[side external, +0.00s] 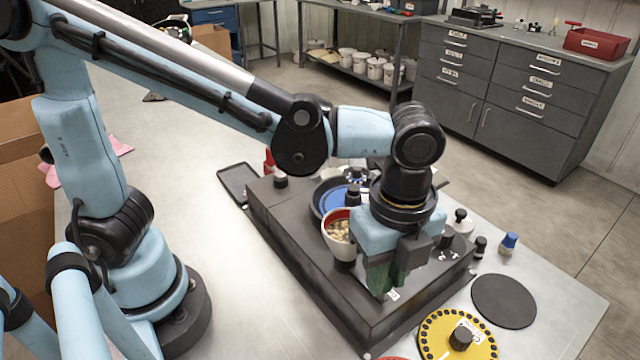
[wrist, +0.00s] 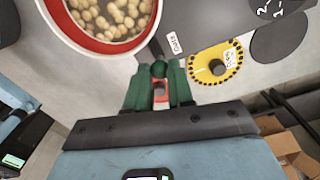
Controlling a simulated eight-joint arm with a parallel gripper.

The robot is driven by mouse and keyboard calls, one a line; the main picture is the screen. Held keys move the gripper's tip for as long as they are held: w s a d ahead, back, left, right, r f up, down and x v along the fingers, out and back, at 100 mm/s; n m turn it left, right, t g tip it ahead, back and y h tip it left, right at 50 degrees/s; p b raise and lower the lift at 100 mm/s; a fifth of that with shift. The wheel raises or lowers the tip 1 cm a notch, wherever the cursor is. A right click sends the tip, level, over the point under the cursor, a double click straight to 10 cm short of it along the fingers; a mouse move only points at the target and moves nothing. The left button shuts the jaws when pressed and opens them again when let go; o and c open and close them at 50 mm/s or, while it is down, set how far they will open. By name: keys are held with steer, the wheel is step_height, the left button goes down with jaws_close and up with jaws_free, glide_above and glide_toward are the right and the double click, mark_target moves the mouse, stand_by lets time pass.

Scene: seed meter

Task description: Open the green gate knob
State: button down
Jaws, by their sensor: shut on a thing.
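The green gate knob (wrist: 158,69) shows in the wrist view as a small round green end between the tips of my gripper (wrist: 158,88). The dark green fingers are closed on it from both sides. A white label (wrist: 174,43) sits beside it on the grey housing. In the side view my gripper (side external: 385,278) points down at the front of the dark grey seed meter housing (side external: 290,250), and its fingers hide the knob. How far the gate stands open cannot be told.
A red-rimmed cup of seeds (side external: 338,252) stands close to my gripper, by a blue disc (side external: 332,199) in a dark pan. A yellow perforated plate (side external: 440,345) and a black disc (side external: 504,300) lie on the table. Small knobbed parts stand right of the housing.

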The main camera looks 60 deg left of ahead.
steer(key=shift+d, duration=0.25)
steer(key=c, duration=1)
jaws_free()
step_height(320, 180, up, 12)
steer(key=shift+r, duration=0.1)
steer(key=shift+a, duration=0.1)
steer(key=a+f+n+t, duration=0.2)
steer(key=a+f+n, duration=0.1)
steer(key=a+n, duration=0.4)
steer(key=w+a+f+n+t, duration=0.1)
steer(key=a+f+n+t, duration=0.1)
steer(key=a+n, duration=0.5)
steer(key=w+a+f+n+t, duration=0.1)
steer(key=a+f+n+t, duration=0.2)
steer(key=a+n, duration=0.4)
steer(key=shift+w+f, duration=0.1)
steer(key=shift+f, duration=0.75)
